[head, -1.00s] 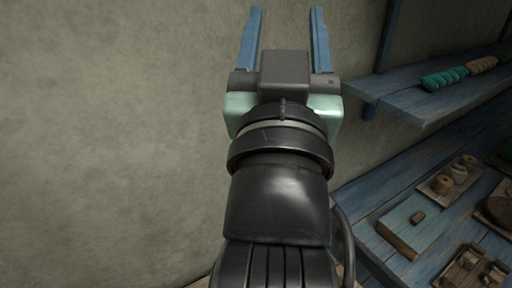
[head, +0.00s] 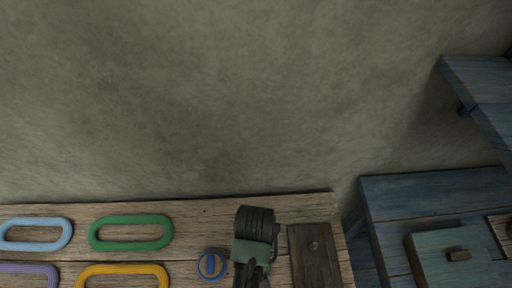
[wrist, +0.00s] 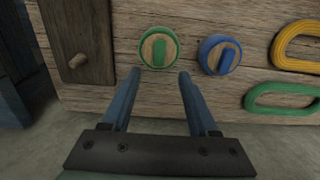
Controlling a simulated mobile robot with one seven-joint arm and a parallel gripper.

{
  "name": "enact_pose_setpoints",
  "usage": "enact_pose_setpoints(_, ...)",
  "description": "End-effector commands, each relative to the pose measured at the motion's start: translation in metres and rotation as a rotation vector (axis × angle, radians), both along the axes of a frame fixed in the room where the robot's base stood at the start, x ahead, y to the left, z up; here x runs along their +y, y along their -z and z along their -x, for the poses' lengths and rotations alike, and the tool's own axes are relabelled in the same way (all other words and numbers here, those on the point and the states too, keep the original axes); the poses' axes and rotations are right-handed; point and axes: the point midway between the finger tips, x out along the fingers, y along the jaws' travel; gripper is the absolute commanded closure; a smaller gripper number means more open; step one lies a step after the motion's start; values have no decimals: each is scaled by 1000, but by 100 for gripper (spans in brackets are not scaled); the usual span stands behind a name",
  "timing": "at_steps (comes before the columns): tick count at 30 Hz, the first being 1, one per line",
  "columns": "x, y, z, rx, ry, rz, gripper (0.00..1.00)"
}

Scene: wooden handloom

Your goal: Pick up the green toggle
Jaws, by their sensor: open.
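The green toggle (wrist: 158,48) is a round wooden disc with a green rim and a green bar across it, set on a wooden board (wrist: 115,25). In the wrist view my gripper (wrist: 157,77) is open and empty. Its two blue fingers point at the toggle, with the tips just short of it in the picture, one to each side. I cannot tell whether they touch the board. In the head view my arm hides the green toggle.
A blue toggle (wrist: 219,55) sits close beside the green one, and also shows in the head view (head: 212,265). A dark wooden plate with a peg (wrist: 78,45) is on the other side. Green (head: 130,220) and yellow (head: 122,269) loops lie farther left. Blue shelving (head: 420,195) stands right.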

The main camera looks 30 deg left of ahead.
Motion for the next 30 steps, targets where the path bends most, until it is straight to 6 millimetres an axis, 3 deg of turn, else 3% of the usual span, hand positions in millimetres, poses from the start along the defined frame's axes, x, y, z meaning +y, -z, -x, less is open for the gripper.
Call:
enact_pose_setpoints(3, 0, 19, 0, 1, 1, 1, 40)
enact_pose_setpoints(11, -1, 38, 1, -1, 1, -1, 40)
enact_pose_setpoints(19, -2, 76, 2, -2, 1, -2, 40)
enact_pose_setpoints(28, -3, 83, 2, -4, 2, -1, 40)
enact_pose_setpoints(30, -3, 84, 3, -3, 2, -1, 49)
